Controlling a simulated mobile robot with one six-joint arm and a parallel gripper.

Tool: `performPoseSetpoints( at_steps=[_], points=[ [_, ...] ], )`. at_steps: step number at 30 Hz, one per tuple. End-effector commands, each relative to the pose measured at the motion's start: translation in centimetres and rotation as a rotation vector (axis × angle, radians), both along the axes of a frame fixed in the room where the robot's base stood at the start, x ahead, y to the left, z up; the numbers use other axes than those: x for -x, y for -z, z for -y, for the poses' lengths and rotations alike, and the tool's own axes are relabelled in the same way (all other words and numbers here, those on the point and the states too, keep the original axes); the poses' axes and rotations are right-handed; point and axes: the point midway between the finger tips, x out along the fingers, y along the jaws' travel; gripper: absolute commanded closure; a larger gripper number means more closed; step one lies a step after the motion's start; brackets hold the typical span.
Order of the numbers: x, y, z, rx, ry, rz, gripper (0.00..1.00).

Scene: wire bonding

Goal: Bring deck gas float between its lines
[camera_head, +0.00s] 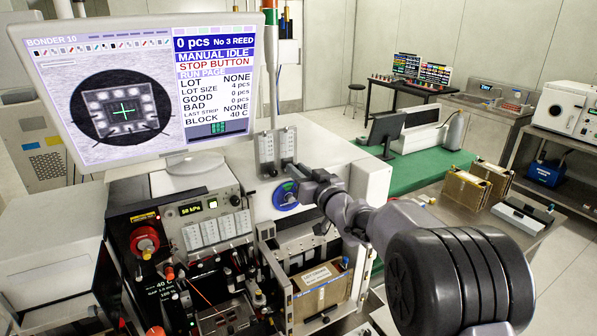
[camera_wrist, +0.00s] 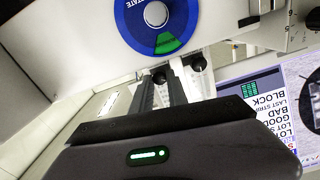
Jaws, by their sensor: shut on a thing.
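Two narrow upright flow meters, the left one (camera_head: 266,152) and the right one (camera_head: 287,148), are mounted side by side on the bonder's white front. Each seems to have a small black knob at its foot. My gripper (camera_head: 293,172) reaches in from the right at the foot of the right meter. In the wrist view, which is turned over, my two dark fingers (camera_wrist: 162,88) are shut on one black knob (camera_wrist: 159,75). The other knob (camera_wrist: 195,61) is free beside them. The floats and their lines are too small to read, and I cannot tell the meters' labels.
A blue round dial with a green sector (camera_head: 286,194) sits just below my gripper; it is also close in the wrist view (camera_wrist: 157,22). The bonder monitor (camera_head: 140,85) stands to the left. A cardboard box (camera_head: 322,290) is below.

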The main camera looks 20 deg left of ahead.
Motion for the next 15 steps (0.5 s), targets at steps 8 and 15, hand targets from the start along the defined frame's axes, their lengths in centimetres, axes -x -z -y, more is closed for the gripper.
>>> performPoseSetpoints(
  at_steps=[8, 15],
  points=[
    [0.01, 0.27, -0.01, 0.052, 0.0, 0.062, 1.0],
    [0.05, 0.44, -0.04, 0.169, 0.0, 0.198, 1.0]
  ],
)
